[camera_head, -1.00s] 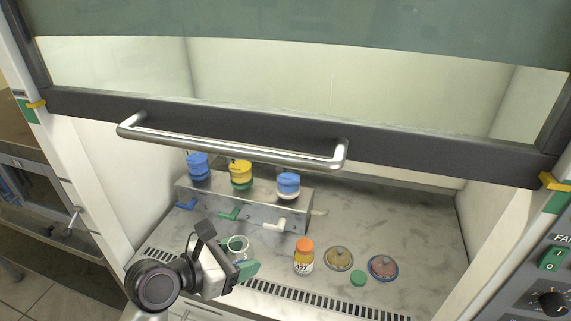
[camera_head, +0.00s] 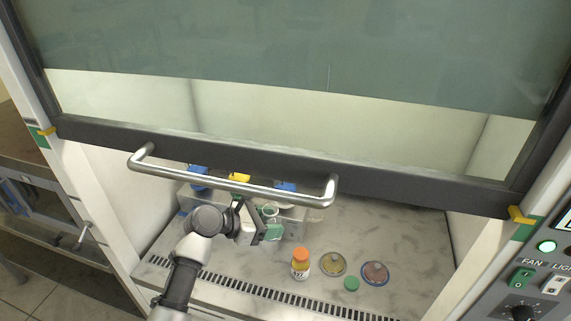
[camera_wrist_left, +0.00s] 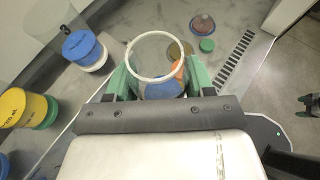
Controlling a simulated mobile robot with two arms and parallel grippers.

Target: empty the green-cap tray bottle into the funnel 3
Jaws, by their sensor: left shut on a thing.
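My left gripper (camera_head: 268,226) is shut on the open, clear tray bottle (camera_head: 270,210), in front of the filter stand. In the left wrist view the bottle (camera_wrist_left: 150,48), with its pale rim and no cap, sits between the green fingers and looks roughly upright. The right-hand funnel (camera_head: 285,186), blue on a white base, is just behind the bottle, partly hidden by the sash handle and gripper. It shows whole in the left wrist view (camera_wrist_left: 81,46), apart from the bottle. The loose green cap (camera_head: 351,284) lies on the hood floor.
The sash handle (camera_head: 230,190) crosses above the stand. A yellow funnel (camera_head: 239,178) and another blue one (camera_head: 198,180) stand to the left. An orange-capped bottle (camera_head: 300,263) and two round lidded dishes (camera_head: 333,264) (camera_head: 375,273) stand right of the gripper.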

